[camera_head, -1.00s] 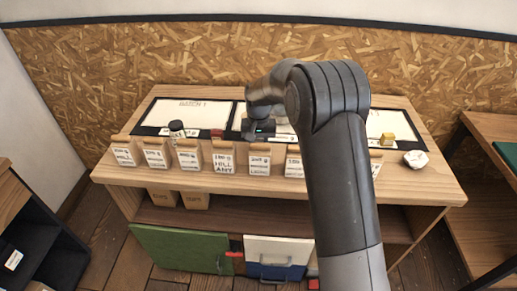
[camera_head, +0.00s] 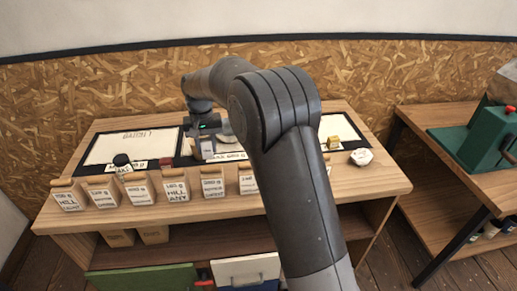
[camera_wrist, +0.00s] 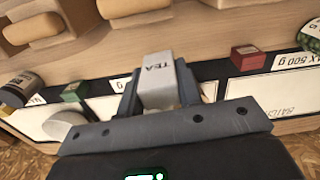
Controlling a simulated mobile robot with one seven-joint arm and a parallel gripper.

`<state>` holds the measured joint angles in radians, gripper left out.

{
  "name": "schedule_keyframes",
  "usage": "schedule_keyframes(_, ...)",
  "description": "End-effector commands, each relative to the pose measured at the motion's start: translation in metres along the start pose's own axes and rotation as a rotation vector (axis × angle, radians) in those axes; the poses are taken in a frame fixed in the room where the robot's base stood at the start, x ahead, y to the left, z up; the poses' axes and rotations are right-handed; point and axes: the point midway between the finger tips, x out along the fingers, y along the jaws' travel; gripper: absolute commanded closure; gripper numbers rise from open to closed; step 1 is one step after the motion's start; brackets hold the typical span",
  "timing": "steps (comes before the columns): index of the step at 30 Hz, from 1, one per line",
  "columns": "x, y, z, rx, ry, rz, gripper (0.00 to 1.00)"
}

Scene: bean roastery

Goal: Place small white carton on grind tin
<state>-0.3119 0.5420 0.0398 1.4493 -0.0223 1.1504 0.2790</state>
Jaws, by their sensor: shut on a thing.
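My gripper (camera_wrist: 160,95) is shut on the small white carton (camera_wrist: 158,80), which has TEA lettering and sits between the fingers. In the head view my gripper (camera_head: 205,145) is over the middle of the bench, with the pale carton (camera_head: 208,149) just below it. I cannot tell whether the carton touches the bench. No readable label marks the grind tin. Tin-like candidates in the wrist view are a dark-lidded, labelled container (camera_wrist: 20,88) at left and a patterned green one (camera_wrist: 311,36) at right. A dark-lidded jar (camera_head: 121,161) stands left in the head view.
A red box (camera_head: 165,162) stands left of my gripper, and a pale round object (camera_head: 227,140) is on its right. Several labelled bags (camera_head: 138,188) line the front edge. A yellow block (camera_head: 333,142) and white faceted object (camera_head: 361,156) are at right. My arm hides part of the bench.

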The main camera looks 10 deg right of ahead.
Motion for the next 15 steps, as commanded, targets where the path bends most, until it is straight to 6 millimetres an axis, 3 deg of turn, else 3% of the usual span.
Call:
schedule_keyframes(5,-0.007,0.029,-0.005,0.011,0.001,0.001,0.89)
schedule_keyframes(8,-0.015,0.069,-0.01,0.021,0.001,0.001,0.89)
schedule_keyframes(15,-0.04,0.194,-0.008,0.043,0.002,0.002,0.89)
